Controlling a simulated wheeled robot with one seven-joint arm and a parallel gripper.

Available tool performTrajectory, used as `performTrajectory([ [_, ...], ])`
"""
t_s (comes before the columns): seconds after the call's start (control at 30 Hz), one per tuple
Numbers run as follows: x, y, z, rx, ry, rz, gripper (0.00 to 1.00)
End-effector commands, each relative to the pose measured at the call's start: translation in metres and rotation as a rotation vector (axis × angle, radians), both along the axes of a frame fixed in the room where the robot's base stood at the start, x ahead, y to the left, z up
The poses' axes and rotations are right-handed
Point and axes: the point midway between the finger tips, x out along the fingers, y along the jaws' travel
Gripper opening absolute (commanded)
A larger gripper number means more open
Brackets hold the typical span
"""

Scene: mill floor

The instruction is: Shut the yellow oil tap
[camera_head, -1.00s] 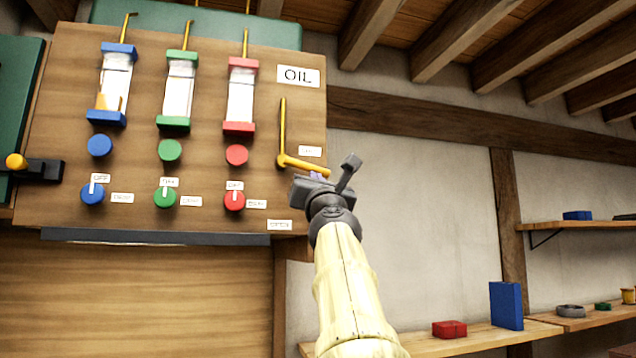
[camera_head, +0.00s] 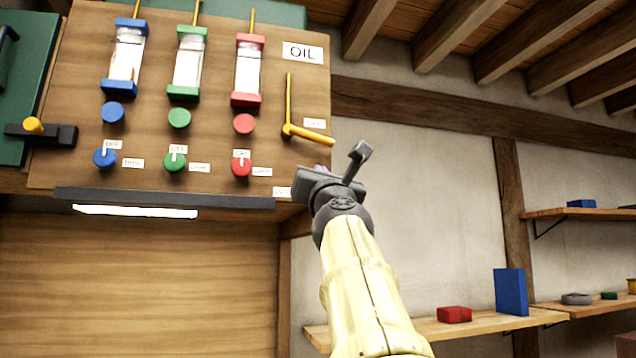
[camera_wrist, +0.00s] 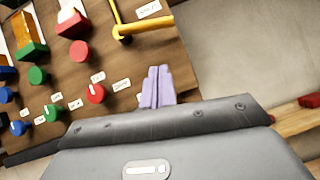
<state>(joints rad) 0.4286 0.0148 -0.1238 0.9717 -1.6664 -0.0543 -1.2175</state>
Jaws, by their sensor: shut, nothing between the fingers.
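The yellow oil tap (camera_head: 310,134) is on the right side of the wooden panel, under the OIL sign. Its handle points right and slightly down from its pivot, below an upright yellow pipe. In the wrist view the tap (camera_wrist: 150,25) is near the top, beyond my fingers. My gripper (camera_head: 321,168) is below the handle in the head view, apart from it. Its purple fingers (camera_wrist: 157,86) are together and hold nothing. The small label beside the tap is partly covered by the handle in the head view.
Blue (camera_head: 105,158), green (camera_head: 175,162) and red (camera_head: 241,165) knobs sit left of the tap, below sight glasses. A dark ledge (camera_head: 160,198) runs along the panel's bottom. Shelves with a red box (camera_head: 454,314) and blue block (camera_head: 510,292) are at right. Bare wall lies right of the panel.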

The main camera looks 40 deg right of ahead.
Motion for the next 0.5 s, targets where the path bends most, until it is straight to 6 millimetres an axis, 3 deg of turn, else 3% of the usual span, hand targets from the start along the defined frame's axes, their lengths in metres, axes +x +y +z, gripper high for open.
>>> performTrajectory([
  [0.03, -0.008, 0.006, -0.009, -0.001, -0.002, 0.003, 0.0],
  [0.2, -0.024, 0.017, -0.02, -0.001, -0.002, 0.006, 0.0],
  [0.5, -0.03, 0.02, -0.021, -0.001, -0.001, 0.006, 0.0],
])
